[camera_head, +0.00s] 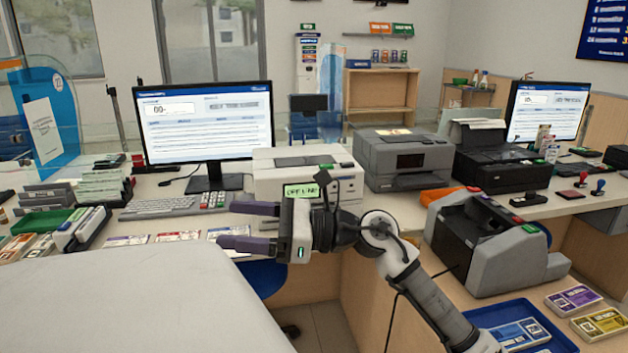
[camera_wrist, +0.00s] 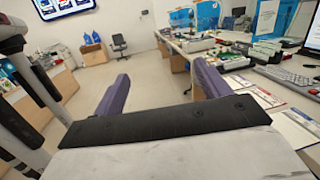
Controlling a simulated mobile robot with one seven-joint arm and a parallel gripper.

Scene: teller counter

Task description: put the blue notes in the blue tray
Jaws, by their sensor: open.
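The blue tray (camera_head: 553,321) lies at the bottom right of the head view, in front of the grey note machine, partly cut off by the frame edge. A bundle of blue notes (camera_head: 518,334) lies flat in it. My gripper (camera_head: 228,226) is at the middle of the head view, pointing left with its two purple fingers apart and nothing between them. It also shows open in the wrist view (camera_wrist: 160,82). Another flat piece with blue marking (camera_head: 231,231) lies on the counter behind the fingers, partly hidden; I cannot tell exactly what it is.
Purple notes (camera_head: 573,300) and yellow notes (camera_head: 600,322) lie right of the tray. The grey note machine (camera_head: 490,240) stands behind it. A keyboard (camera_head: 175,204), a monitor (camera_head: 207,122) and printers (camera_head: 403,158) line the counter. A pale surface (camera_head: 140,300) fills the lower left.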

